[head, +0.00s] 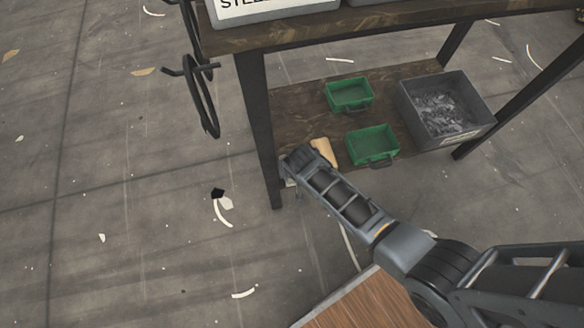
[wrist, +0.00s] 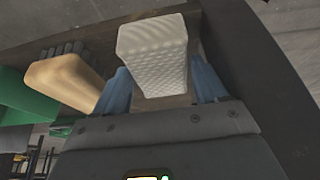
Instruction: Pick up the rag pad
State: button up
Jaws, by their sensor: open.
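The rag pad, a white block with a quilted, dimpled face, shows in the wrist view (wrist: 155,50), on the brown wooden shelf. My gripper (wrist: 160,84) is open, with its two blue fingers on either side of the pad's near end. I cannot tell whether either finger touches it.
A tan block (wrist: 65,82) lies just left of the pad; it also shows in the head view (head: 324,152). Two green bins (head: 349,95) (head: 372,146) and a grey bin of metal parts (head: 447,108) stand farther right. A dark table leg (head: 259,130) is close to my gripper.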

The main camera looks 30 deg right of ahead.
jog(key=shift+c, duration=0.2)
jog(key=c, duration=0.7)
jog(key=shift+o, duration=0.2)
jog(key=shift+r, duration=0.1)
jog(key=shift+r+p, duration=0.5)
jog(key=shift+r, duration=0.15)
jog(key=r, duration=0.1)
jog(key=r+p, duration=0.2)
jog(key=shift+s+d+r, duration=0.1)
jog(key=shift+d+r, duration=0.25)
jog(key=shift+r, duration=0.05)
jog(key=d+r+p, duration=0.1)
jog(key=d+r, duration=0.2)
jog(key=d, duration=0.2)
jog(key=s+d+r+p, duration=0.1)
jog(key=d+r, duration=0.2)
jog(key=d, duration=0.3)
jog(key=shift+p, duration=0.4)
jog(key=shift+r, duration=0.1)
